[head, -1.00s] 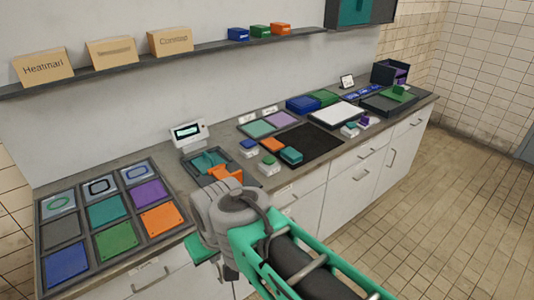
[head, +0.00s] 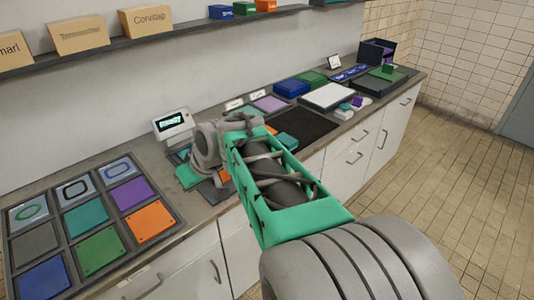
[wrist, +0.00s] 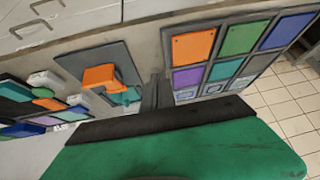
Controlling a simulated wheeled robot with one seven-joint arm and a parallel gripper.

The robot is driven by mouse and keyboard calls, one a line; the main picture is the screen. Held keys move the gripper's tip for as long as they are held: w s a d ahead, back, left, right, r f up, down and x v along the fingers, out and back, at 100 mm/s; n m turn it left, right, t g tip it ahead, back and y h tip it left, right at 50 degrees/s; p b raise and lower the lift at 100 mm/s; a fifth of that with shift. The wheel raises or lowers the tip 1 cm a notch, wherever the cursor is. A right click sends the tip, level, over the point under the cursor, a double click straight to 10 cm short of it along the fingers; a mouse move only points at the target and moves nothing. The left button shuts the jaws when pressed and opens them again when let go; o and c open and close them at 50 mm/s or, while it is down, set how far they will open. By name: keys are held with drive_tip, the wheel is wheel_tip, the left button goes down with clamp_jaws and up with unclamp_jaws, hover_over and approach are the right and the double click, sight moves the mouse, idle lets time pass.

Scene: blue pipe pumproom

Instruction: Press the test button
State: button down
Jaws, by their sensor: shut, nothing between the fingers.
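My gripper (wrist: 156,90) shows in the wrist view as dark shut fingers beyond a green body, with nothing held. It is over the counter between the orange-and-teal fixture (wrist: 100,77) and the coloured tile tray (wrist: 218,58). In the head view its green part shows left of my arm, in front of a small white display unit (head: 172,122) with a lit screen. Small white button boxes (wrist: 45,80) stand beside the fixture in the wrist view. My arm hides them in the head view. I cannot tell which is the test button.
The tile tray (head: 8,232) fills the counter's left end in the head view. A dark mat (head: 318,124), a white board (head: 327,96) and coloured boxes lie right of my arm. A shelf (head: 170,29) with cartons runs above. The floor (head: 455,150) at right is clear.

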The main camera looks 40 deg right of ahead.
drive_tip(key=w+d+f+t+b, duration=0.2)
drive_tip(key=w+d+f, duration=0.3)
drive_tip(key=d, duration=0.4)
drive_tip(key=s+d+t+b, duration=0.2)
drive_tip(key=d+t, duration=0.1)
drive_tip(key=d, duration=1)
drive_tip(key=s+d+t+b, duration=0.2)
drive_tip(key=d+t+b, duration=0.1)
drive_tip(key=d, duration=1)
drive_tip(key=shift+d+r+m+t+h+b, duration=0.2)
drive_tip(key=shift+d+m+t+h+b, duration=0.1)
drive_tip(key=shift+t, duration=0.1)
drive_tip(key=shift+w, duration=0.1)
